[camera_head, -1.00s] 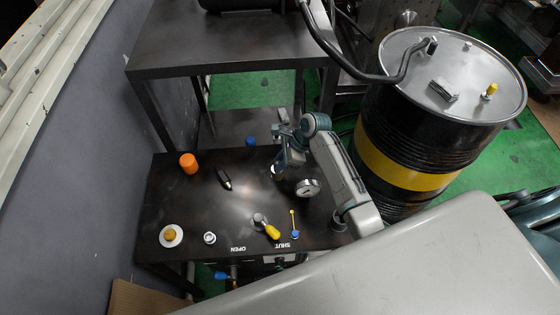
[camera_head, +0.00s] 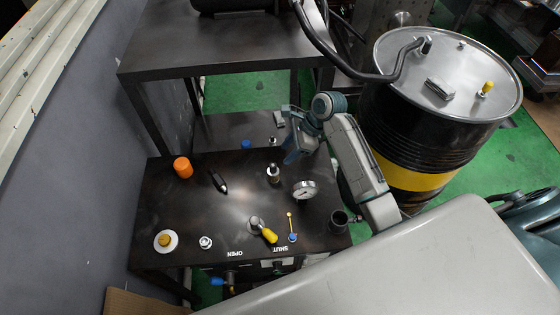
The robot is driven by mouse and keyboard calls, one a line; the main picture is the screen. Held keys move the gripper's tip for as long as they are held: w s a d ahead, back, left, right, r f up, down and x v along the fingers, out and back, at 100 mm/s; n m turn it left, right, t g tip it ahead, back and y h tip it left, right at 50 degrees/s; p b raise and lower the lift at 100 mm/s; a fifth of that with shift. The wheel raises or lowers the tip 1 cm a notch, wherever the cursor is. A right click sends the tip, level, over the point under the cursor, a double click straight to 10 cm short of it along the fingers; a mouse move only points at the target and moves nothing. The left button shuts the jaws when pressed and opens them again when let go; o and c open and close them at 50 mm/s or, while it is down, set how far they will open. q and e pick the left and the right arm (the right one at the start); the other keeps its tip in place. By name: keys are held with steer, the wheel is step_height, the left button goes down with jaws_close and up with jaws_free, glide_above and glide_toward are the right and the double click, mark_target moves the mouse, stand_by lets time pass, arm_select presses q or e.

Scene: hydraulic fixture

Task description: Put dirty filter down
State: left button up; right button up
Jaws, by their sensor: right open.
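A small upright metal part with a dark base (camera_head: 273,173), probably the dirty filter, stands on the dark fixture table (camera_head: 215,235) near its back right. My right gripper (camera_head: 290,157) is just above and to the right of it, open and apart from it. Its fingertips are small and partly blurred against the table edge. My left gripper is not in view.
A pressure gauge (camera_head: 305,190), a yellow-handled valve (camera_head: 268,235) and a dark cup (camera_head: 339,221) are on the table's right. An orange cylinder (camera_head: 183,167), a black pointed part (camera_head: 218,182) and a white disc (camera_head: 166,241) are left. A drum (camera_head: 410,130) stands right.

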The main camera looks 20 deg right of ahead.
steer(key=shift+b+v, duration=0.3)
steer(key=shift+v, duration=1.8)
